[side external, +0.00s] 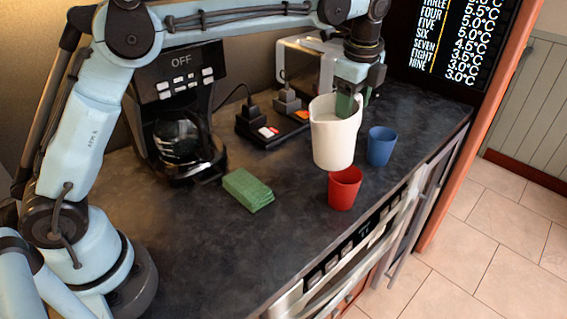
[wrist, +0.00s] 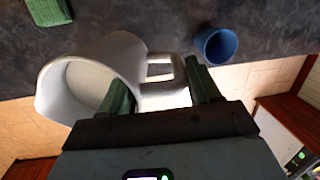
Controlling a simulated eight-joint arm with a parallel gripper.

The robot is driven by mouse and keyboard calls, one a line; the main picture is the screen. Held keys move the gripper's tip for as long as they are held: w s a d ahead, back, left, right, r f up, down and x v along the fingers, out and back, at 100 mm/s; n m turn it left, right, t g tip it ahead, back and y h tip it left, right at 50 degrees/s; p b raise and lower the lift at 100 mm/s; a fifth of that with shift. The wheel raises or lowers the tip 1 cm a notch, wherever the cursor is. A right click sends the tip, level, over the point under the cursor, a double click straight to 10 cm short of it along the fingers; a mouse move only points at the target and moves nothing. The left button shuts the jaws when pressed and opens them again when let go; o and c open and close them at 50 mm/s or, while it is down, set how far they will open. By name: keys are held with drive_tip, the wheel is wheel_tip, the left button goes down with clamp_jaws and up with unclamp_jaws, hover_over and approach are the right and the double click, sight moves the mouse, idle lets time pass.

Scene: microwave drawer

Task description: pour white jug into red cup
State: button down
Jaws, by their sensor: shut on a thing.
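The white jug (side external: 335,138) looks upright, with its base just above and behind the red cup (side external: 345,187) in the side view. I cannot tell for sure how far it is off the counter. My gripper (side external: 357,97) is shut on the jug's handle, which sits between the green fingers (wrist: 157,75) in the wrist view. The jug's pale inside (wrist: 92,88) shows there, but I cannot tell what it holds. The red cup stands upright near the counter's front edge; its inside is mostly hidden by the jug.
A blue cup (side external: 381,146) stands right of the jug and also shows in the wrist view (wrist: 216,45). A green sponge stack (side external: 248,190) lies to the left. A coffee maker (side external: 178,125), a black block with plugs (side external: 272,125) and a toaster (side external: 300,62) stand behind.

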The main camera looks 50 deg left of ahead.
drive_tip(key=w+a+f+n+g, duration=0.1)
drive_tip(key=w+a+f+n, duration=0.2)
drive_tip(key=a+n, duration=0.7)
drive_tip(key=shift+w+a+g+y, duration=0.25)
drive_tip(key=shift+w+g+y, duration=0.05)
drive_tip(key=shift+w, duration=0.85)
drive_tip(key=shift+f, duration=0.1)
wheel_tip(320, 180, down, 3)
drive_tip(key=shift+s+d+r+y, duration=0.3)
drive_tip(key=shift+r+y, duration=0.1)
drive_tip(key=shift+r, duration=0.15)
drive_tip(key=shift+t, duration=0.4)
